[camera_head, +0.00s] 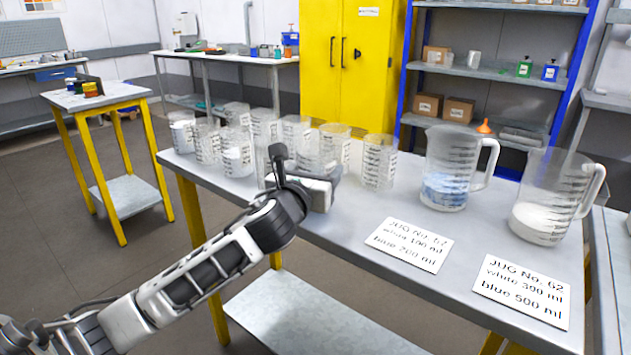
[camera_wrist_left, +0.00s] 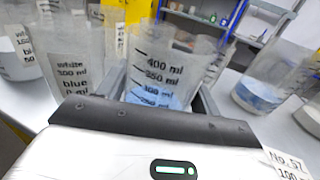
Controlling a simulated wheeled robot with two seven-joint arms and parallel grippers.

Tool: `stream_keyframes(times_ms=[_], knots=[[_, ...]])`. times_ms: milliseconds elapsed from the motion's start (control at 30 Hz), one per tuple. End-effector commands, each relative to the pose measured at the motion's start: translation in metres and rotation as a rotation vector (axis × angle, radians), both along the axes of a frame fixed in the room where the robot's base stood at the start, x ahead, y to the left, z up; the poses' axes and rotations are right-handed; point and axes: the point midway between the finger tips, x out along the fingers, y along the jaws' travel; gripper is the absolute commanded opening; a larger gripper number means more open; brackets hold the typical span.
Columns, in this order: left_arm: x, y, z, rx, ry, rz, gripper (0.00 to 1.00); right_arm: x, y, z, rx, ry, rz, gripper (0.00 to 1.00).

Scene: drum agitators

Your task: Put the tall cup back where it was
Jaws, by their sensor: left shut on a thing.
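My left gripper (camera_head: 318,172) reaches over the metal table among several clear measuring cups. In the left wrist view its fingers (camera_wrist_left: 162,92) are shut on a clear graduated cup (camera_wrist_left: 172,68) with marks up to 400 ml and some blue in its lower part. This seems to be the tall cup; the gripper partly hides its lower part. In the head view I cannot tell for sure which cup is held, or whether its base touches the table. My right gripper is not in view.
A blue-filled jug (camera_head: 450,168) and a white-filled jug (camera_head: 552,197) stand right. Two labels (camera_head: 409,244) (camera_head: 522,290) lie in front. The table's front left edge is clear.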

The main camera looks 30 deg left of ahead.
Motion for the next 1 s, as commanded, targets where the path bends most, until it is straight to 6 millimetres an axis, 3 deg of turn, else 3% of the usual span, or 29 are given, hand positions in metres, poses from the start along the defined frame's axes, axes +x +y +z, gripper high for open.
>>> stream_keyframes(times_ms=[100,500,533,600,1000], knots=[[-0.0001,0.0004,-0.0133,0.0,-0.001,0.002,0.32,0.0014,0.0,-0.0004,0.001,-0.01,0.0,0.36],[-0.0002,0.0002,-0.0166,0.002,-0.001,0.001,0.32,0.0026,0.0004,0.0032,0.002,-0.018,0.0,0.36],[-0.0002,0.0002,-0.0168,0.001,-0.001,0.001,0.7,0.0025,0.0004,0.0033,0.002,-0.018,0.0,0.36],[-0.0003,0.0002,-0.0166,0.001,-0.001,0.001,0.87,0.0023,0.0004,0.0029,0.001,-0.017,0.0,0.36],[-0.0068,-0.0012,-0.0143,0.003,0.001,0.001,0.87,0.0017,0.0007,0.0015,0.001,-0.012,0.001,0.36]])
